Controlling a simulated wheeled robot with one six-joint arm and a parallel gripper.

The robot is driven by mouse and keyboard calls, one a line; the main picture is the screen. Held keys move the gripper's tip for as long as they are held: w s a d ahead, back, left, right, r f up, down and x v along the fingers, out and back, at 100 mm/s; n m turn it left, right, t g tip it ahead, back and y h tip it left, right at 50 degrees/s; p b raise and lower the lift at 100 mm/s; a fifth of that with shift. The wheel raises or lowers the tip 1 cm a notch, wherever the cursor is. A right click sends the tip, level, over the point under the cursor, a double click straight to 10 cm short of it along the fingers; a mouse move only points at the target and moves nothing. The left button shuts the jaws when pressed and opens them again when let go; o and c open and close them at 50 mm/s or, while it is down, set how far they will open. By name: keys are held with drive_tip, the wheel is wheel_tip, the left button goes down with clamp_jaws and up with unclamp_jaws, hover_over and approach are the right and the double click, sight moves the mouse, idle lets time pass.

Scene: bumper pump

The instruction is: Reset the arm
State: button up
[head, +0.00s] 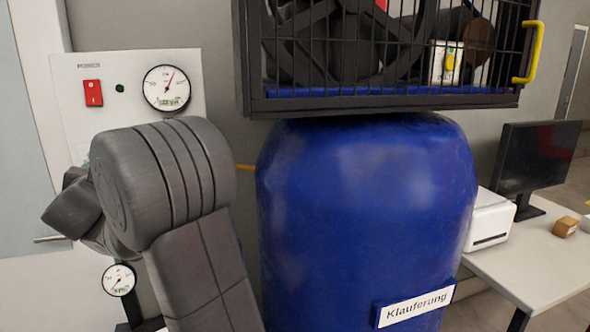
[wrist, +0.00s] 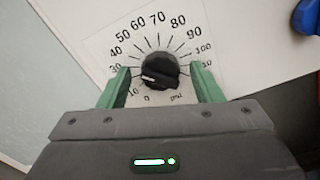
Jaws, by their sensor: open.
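My gripper (wrist: 161,88) shows in the wrist view with its two green fingers apart, one to each side of a black dial knob (wrist: 158,70). The knob sits on a white scale plate (wrist: 125,38) marked from 0 up past 100 psi. Its white pointer line points to the lower left, near the 10 to 20 marks. I cannot tell whether the fingers touch the knob. In the head view my grey arm stands at the left, and the gripper itself is hidden behind it.
A white power panel (head: 130,65) with a red switch (head: 92,93) and a round gauge (head: 167,88) is behind my arm. A blue tank (head: 365,210) stands to the right under a black cage (head: 385,106). A desk (head: 540,270) holds a monitor (head: 540,158) and a white device (head: 490,220). A smaller gauge (head: 119,279) is lower left.

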drive_tip(key=shift+r+n+p, duration=0.15)
drive_tip(key=shift+n+p, duration=0.85)
drive_tip(key=shift+p, duration=0.9)
drive_tip(key=shift+p, duration=0.35)
